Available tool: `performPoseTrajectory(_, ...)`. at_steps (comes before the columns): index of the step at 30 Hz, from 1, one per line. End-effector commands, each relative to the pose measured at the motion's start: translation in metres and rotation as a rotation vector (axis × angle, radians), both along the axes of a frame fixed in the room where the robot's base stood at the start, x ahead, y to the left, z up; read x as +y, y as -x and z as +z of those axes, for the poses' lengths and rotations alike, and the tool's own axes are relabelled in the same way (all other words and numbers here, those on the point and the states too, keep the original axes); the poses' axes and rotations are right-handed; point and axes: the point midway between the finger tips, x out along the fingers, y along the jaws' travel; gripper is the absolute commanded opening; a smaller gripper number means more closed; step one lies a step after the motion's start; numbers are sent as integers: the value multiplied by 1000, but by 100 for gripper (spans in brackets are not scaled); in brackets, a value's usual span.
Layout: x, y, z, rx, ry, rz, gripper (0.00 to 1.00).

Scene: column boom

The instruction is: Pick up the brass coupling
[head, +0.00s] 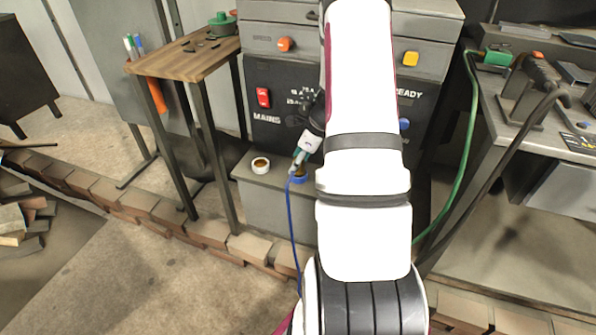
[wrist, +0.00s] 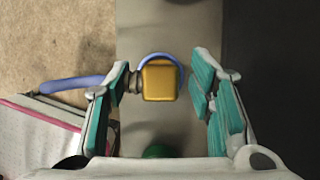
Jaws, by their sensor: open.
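The brass coupling (wrist: 159,80) shows in the wrist view as a squarish golden block with a blue hose curved around its far side. A short grey stub sticks out on its left. In the head view it is mostly hidden by my gripper, low on the grey step of the cabinet. My gripper (wrist: 164,82) is open, with a teal-padded finger on each side of the coupling. There is a clear gap on the right; the left finger is close to the stub, and I cannot tell if they touch. My gripper (head: 298,163) points down at the step in the head view.
A wooden-topped stand (head: 185,58) is at the left; a grey bench (head: 540,120) with a green hose (head: 468,150) is at the right.

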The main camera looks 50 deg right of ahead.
Motion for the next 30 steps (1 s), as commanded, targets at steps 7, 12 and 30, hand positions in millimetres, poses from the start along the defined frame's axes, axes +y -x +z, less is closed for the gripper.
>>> performPoseTrajectory(7,0,0,1,0,1,0,36)
performPoseTrajectory(12,0,0,1,0,1,0,0)
performPoseTrajectory(30,-1,0,23,-1,2,1,0)
